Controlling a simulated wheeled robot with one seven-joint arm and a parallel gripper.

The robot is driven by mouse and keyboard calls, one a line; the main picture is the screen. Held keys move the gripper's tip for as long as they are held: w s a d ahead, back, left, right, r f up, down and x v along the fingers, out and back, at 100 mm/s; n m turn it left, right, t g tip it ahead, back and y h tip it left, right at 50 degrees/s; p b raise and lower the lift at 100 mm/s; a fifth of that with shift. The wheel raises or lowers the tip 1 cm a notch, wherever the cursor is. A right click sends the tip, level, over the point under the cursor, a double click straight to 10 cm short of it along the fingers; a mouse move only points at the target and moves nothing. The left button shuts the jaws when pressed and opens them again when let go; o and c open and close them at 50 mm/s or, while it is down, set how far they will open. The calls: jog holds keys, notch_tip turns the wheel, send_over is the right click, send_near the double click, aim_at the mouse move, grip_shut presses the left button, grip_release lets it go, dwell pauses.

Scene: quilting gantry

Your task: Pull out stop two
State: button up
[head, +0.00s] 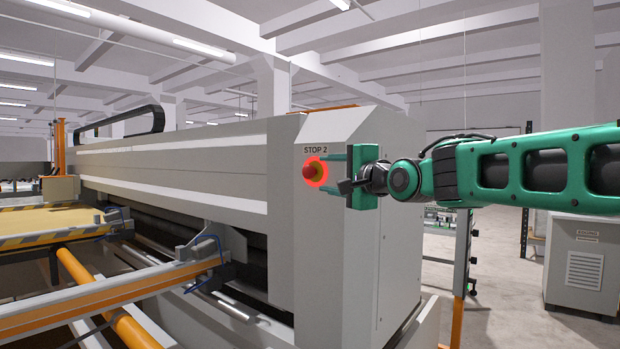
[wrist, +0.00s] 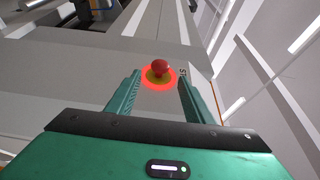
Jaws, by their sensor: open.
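The stop two button (head: 310,172) is a red knob on a yellow base with a glowing red ring, on the grey end housing of the gantry. A "STOP 2" label (head: 315,150) sits just above it. In the wrist view the red knob (wrist: 160,68) shows between and beyond the fingertips. My gripper (head: 327,172) is open, with its green fingers pointing at the button from the right. In the wrist view my gripper (wrist: 160,90) has one finger on each side of the knob's line, with nothing between them. I cannot tell whether the fingertips touch the housing.
The long grey gantry beam (head: 180,170) runs back to the left. An orange rail (head: 110,300) and a yellow-topped bed (head: 50,220) lie at lower left. A grey cabinet (head: 585,265) stands at right. Open floor (head: 490,320) lies between gantry and cabinet.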

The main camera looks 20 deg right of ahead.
aim_at(312, 172)
jog(key=x, duration=1)
jog(key=shift+w, duration=0.3)
